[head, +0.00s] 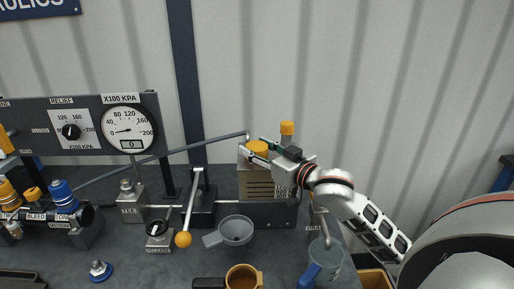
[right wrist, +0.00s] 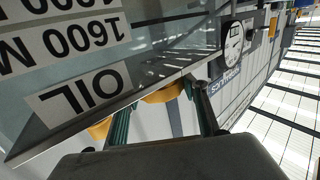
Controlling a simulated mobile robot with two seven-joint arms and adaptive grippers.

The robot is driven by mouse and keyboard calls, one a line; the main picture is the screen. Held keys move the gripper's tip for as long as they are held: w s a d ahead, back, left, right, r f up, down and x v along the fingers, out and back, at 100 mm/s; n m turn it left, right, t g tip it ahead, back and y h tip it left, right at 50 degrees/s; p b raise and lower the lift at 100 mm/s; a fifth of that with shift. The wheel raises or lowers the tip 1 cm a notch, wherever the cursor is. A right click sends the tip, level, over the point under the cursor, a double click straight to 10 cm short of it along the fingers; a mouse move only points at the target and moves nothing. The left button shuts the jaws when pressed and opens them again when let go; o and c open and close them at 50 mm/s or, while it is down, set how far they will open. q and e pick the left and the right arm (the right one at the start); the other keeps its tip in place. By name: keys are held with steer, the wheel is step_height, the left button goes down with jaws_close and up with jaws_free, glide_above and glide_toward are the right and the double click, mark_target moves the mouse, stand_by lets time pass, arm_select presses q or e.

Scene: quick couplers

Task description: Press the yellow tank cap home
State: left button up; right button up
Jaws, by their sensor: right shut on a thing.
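The yellow tank cap (head: 257,147) is on top of the beige tank (head: 258,184), which has dark slots in its front. My right gripper (head: 265,149) reaches in from the right at the tank top, its fingers around the cap and shut on it. In the right wrist view, yellow (right wrist: 163,93) shows between the two green-padded fingers (right wrist: 162,115), partly behind the clear panel lettered OIL (right wrist: 80,90). I cannot tell how deep the cap sits, because the fingers and panel hide its lower edge. My left gripper is not in view.
An orange-topped bottle (head: 287,133) stands just behind my right gripper. The gauge panel (head: 85,124) is at left.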

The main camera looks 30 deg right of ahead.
mark_target(264, 154)
steer(key=shift+f, duration=0.15)
steer(key=o, duration=1)
steer(key=shift+s+d+r, duration=0.1)
steer(key=shift+s+d, duration=0.1)
steer(key=shift+s, duration=1.7)
steer(key=shift+s+d+r, duration=0.1)
steer(key=shift+s+d, duration=0.1)
steer(key=shift+s, duration=1.65)
